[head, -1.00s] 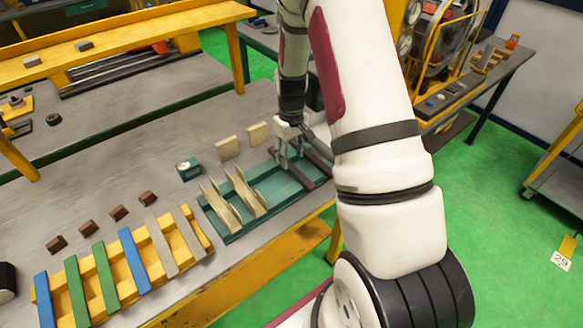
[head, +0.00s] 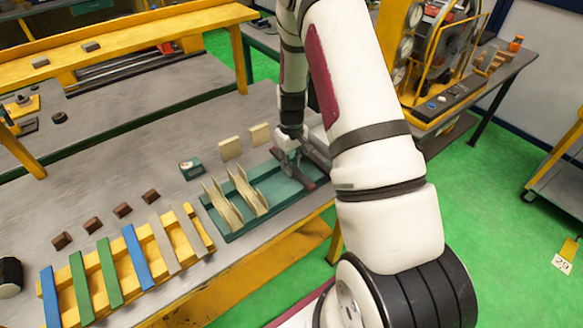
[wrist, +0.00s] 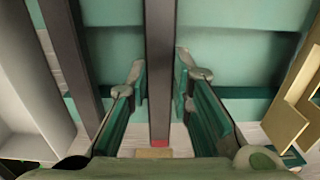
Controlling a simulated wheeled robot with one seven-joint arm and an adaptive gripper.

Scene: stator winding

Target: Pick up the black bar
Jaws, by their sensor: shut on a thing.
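The black bar (wrist: 160,70) runs up the middle of the wrist view, with a red end near the bottom. My gripper (wrist: 163,92) has its two fingers on either side of this bar and is shut on it. In the head view my gripper (head: 289,163) is low over the right part of the green tray (head: 238,237), and the bar is partly hidden by it. Whether the bar is clear of the tray cannot be told. A second dark bar (wrist: 75,60) lies to the left of the held one in the wrist view.
Cream V-shaped holders (head: 222,206) stand in the tray's left part. Two cream blocks (head: 230,149) and a small green box (head: 190,169) are behind it. A yellow rack (head: 165,250) with coloured strips is at the left. Grey table is clear behind the blocks.

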